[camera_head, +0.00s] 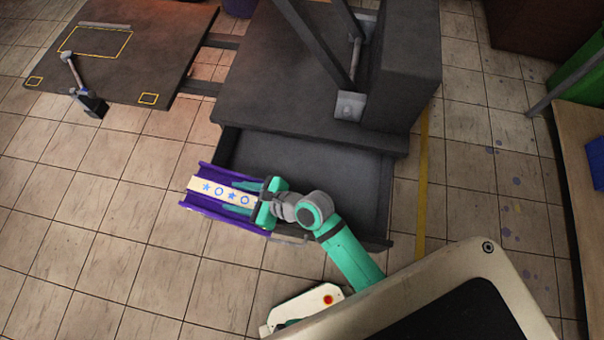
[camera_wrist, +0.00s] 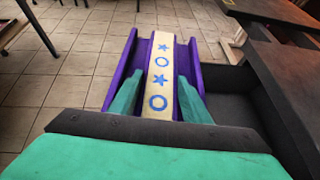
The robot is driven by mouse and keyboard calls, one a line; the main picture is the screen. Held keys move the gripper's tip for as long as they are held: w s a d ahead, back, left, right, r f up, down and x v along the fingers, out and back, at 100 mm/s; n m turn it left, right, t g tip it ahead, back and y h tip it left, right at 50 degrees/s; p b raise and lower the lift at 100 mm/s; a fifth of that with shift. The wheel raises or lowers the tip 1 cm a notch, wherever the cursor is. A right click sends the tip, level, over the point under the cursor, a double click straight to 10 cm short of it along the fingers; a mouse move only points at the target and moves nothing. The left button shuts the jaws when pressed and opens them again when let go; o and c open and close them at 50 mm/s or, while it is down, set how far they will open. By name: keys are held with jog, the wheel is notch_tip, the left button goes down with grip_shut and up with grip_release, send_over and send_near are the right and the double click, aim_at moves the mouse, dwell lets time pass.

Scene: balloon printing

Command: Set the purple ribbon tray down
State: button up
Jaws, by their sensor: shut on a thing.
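The purple ribbon tray (camera_head: 236,226) is a long channel with raised purple walls and a cream strip (camera_head: 220,191) with blue stars and rings down its middle. My gripper (camera_head: 236,192) is shut on the tray's near end. In the head view the tray reaches out to the left from the gripper, at the left side of an open drawer. In the wrist view the tray (camera_wrist: 122,72) points away from me, with a green finger on each side of the strip. The height of the tray above the floor is hard to tell.
The open dark drawer (camera_head: 300,160) under a grey machine (camera_head: 290,75) lies beside the tray and looks empty. A dark table (camera_head: 150,45) with yellow outlines and a small jointed stand (camera_head: 92,102) is at upper left. Tiled floor (camera_head: 80,220) is clear at left. A wooden bench (camera_head: 580,150) stands at right.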

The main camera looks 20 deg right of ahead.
aim_at(246, 176)
jog(key=shift+d, duration=0.45)
jog(key=w+d+r, duration=0.2)
jog(key=w+d, duration=0.1)
jog(key=shift+r, duration=0.35)
jog(key=shift+w+d+n+g, duration=0.25)
jog(key=shift+d+n+g, duration=0.05)
jog(key=shift+d, duration=0.05)
jog(key=s+d+f, duration=0.3)
jog(key=d+f, duration=0.7)
jog(key=d, duration=0.2)
jog(key=shift+n+y, duration=0.3)
jog(key=shift+y, duration=0.1)
jog(key=f, duration=1)
jog(key=shift+s+d, duration=0.1)
jog(key=shift+s, duration=0.1)
jog(key=o, duration=1.3)
